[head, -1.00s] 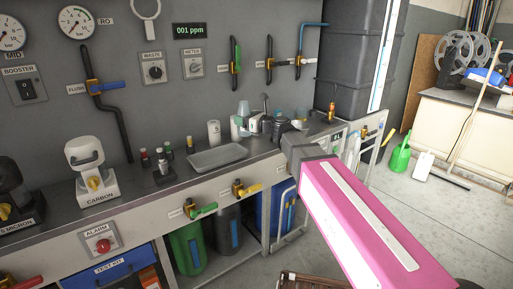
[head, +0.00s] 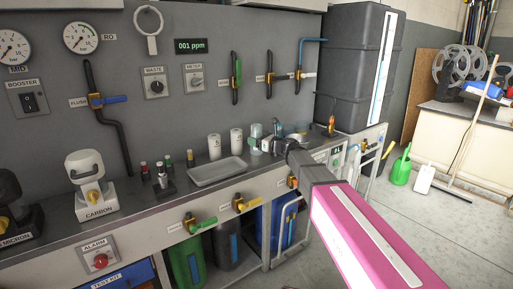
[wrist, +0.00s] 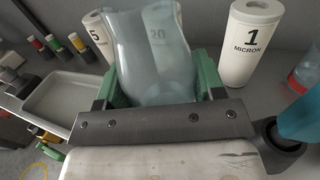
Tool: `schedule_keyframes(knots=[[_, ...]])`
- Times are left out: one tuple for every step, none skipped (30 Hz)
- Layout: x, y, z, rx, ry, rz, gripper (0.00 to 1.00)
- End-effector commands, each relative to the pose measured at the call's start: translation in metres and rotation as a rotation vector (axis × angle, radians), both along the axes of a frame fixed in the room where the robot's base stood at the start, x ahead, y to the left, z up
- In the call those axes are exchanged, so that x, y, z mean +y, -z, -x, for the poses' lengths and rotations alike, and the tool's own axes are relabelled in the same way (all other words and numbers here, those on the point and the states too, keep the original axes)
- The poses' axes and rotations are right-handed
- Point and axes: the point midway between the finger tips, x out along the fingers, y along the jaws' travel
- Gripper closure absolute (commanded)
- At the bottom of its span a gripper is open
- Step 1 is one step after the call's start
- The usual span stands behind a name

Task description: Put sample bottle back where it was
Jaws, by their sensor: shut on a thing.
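The sample bottle is a clear, pale, flared vessel (wrist: 150,60) seen close up in the wrist view. My gripper (wrist: 155,88), with green fingers, is shut on it, one finger at each side. In the head view my gripper (head: 262,146) is over the back of the counter, right of the grey tray, and the bottle (head: 256,131) shows small there. The bottle's lower part is hidden by the gripper, so I cannot tell whether it touches the counter.
White cartridges stand close by: one marked 1 micron (wrist: 250,42), one marked 5 (wrist: 97,32), and one marked 20 behind the bottle. The grey tray (head: 217,171) and small capped vials (wrist: 55,45) are to the left. A blue object (wrist: 300,122) is at right.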

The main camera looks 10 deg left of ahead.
Motion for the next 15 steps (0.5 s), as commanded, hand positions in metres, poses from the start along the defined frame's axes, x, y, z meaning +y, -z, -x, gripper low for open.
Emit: schedule_keyframes(knots=[[0.0,0.005,0.0,0.001,0.0,0.001,0.67],[0.0,0.008,0.0,0.001,0.0,0.001,0.67],[0.0,0.014,0.0,0.002,0.0,0.0,0.67],[0.0,0.018,0.0,0.003,0.0,0.0,0.67],[0.0,0.022,0.0,0.003,0.0,0.0,0.67],[0.0,0.026,0.0,0.002,0.0,0.0,0.67],[0.0,0.03,0.0,0.001,0.0,0.001,0.67],[0.0,0.033,0.0,0.001,0.0,0.001,0.67],[0.0,0.035,0.0,0.002,0.0,-0.001,0.67],[0.0,0.036,0.0,0.002,0.0,-0.001,0.67],[0.0,0.037,0.001,0.002,0.0,-0.001,0.67],[0.0,0.037,0.001,0.001,0.0,-0.001,0.67],[0.0,0.036,0.001,0.001,0.0,-0.001,0.67],[0.0,0.036,0.001,0.001,0.0,-0.001,0.67],[0.0,0.036,0.001,0.001,0.0,-0.001,0.67]])
